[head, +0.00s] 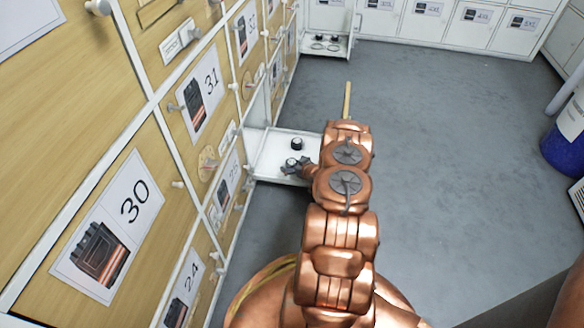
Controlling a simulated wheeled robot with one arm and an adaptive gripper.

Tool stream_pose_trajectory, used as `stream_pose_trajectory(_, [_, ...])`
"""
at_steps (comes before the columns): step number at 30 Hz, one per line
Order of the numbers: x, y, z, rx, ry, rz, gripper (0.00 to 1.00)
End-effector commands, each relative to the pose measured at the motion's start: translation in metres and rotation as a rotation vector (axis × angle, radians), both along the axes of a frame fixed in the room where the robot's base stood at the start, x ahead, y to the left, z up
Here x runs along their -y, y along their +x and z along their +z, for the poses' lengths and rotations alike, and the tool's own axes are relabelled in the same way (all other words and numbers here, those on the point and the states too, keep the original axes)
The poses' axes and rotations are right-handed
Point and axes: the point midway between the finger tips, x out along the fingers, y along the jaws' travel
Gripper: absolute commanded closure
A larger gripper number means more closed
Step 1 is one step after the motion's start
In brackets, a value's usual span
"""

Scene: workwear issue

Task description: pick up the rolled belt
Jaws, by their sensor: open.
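An open white drawer (268,153) juts out from the cabinet wall on the left. A small black rolled belt (297,144) sits in it toward the far side. A second small dark round thing (291,162), seemingly another rolled belt, lies nearer, right by my gripper. My gripper (291,169) reaches leftward over the drawer's right part, with its grey fingers open. The fingers are small in the view and partly overlap the nearer dark thing; I cannot tell whether they touch it. My copper arm hides the drawer's right end.
Numbered cabinet doors with round knobs, such as door 30 (108,226) and door 31 (200,92), line the left. Another open drawer (325,43) with dark items stands at the back. A blue-and-white container (566,150) is at right. Grey floor (450,140) between is clear.

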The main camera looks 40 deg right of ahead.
Motion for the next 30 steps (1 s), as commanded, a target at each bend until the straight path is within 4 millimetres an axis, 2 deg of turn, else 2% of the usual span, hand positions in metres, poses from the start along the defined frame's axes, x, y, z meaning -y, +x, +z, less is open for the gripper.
stream_pose_trajectory(5, [0.0002, -0.0002, 0.0005, 0.000, 0.000, -0.001, 0.01])
stream_pose_trajectory(24, [0.0002, -0.0006, 0.0003, -0.001, 0.001, -0.001, 0.68])
stream_pose_trajectory(30, [0.0002, -0.0006, 0.0004, -0.001, 0.001, -0.001, 0.70])
